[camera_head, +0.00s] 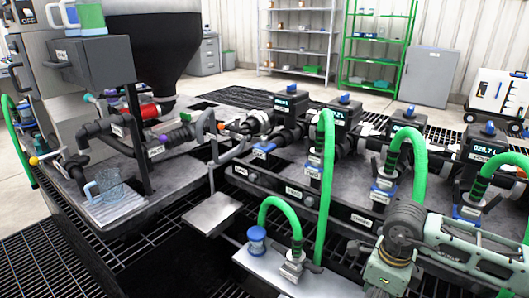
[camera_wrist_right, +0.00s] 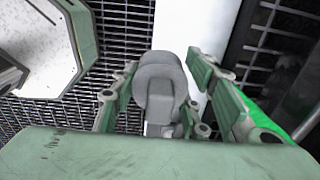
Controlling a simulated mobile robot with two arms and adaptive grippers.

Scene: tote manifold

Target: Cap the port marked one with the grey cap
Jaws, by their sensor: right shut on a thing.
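My right gripper (camera_wrist_right: 165,92) is shut on a grey cap (camera_wrist_right: 158,80), which sits between its green-grey fingers in the right wrist view. In the head view my right arm comes in from the right and its wrist points down at the bottom edge; fingers and cap are not visible there. The manifold (camera_head: 330,205) is a dark block with several valves and small white labels on its front face. My left gripper is not in view.
A pale plate (camera_head: 258,262) with a green hose (camera_head: 276,203) stands in front of the manifold. More green hoses arch up at the right. A small grey plate (camera_head: 212,213) stands left of it. A clear jug (camera_head: 108,190) is at the left. Dark grating surrounds the equipment.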

